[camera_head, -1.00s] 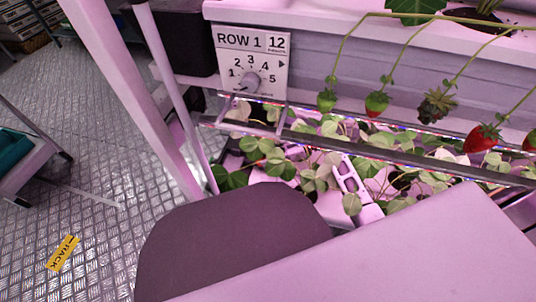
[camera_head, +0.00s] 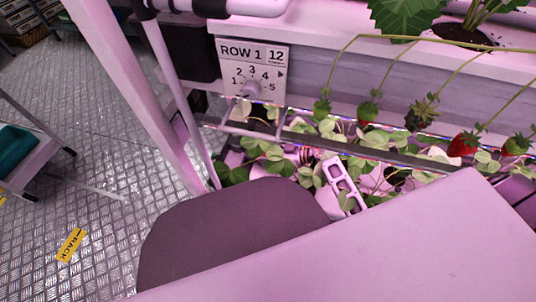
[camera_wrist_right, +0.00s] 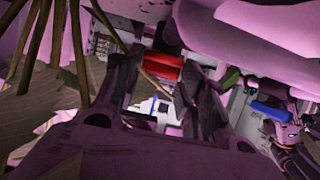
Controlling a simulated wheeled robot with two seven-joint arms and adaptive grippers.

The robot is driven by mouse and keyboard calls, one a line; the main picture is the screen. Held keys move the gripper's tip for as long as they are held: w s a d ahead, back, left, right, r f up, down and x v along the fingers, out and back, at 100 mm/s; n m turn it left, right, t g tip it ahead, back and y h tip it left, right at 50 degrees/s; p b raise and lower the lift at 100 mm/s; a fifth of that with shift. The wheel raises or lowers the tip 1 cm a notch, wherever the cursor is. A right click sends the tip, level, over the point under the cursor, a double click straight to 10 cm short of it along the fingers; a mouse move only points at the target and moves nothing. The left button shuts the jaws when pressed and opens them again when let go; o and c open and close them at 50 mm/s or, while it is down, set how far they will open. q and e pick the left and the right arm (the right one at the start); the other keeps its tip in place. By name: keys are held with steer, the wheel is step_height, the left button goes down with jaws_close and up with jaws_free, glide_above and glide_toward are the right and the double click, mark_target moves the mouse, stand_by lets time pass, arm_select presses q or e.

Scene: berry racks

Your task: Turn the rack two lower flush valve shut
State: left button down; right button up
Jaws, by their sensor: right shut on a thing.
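A red handle (camera_wrist_right: 165,68), apparently the flush valve's, lies across between the two dark fingers of my right gripper (camera_wrist_right: 163,85) in the right wrist view. The fingers are shut on it. The valve's body and pipe are mostly hidden, so I cannot tell its exact angle. In the head view, a pale slotted part of my right gripper (camera_head: 342,182) shows among the leaves beneath the rack rail. Its fingertips and the valve are hidden there by leaves and my arm. My left gripper is not in view.
A blue handle (camera_wrist_right: 271,112) sits to the right in the wrist view. Strawberry leaves and stems (camera_wrist_right: 45,95) crowd the left. In the head view, a ROW 1 12 dial sign (camera_head: 253,68) hangs on the rack. A yellow RACK marker (camera_head: 71,245) lies on open metal floor.

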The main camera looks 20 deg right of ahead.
stand_by(0.3)
steer(key=o, duration=1)
steer(key=shift+d, duration=0.1)
steer(key=shift+v, duration=5.95)
steer(key=shift+s, duration=0.1)
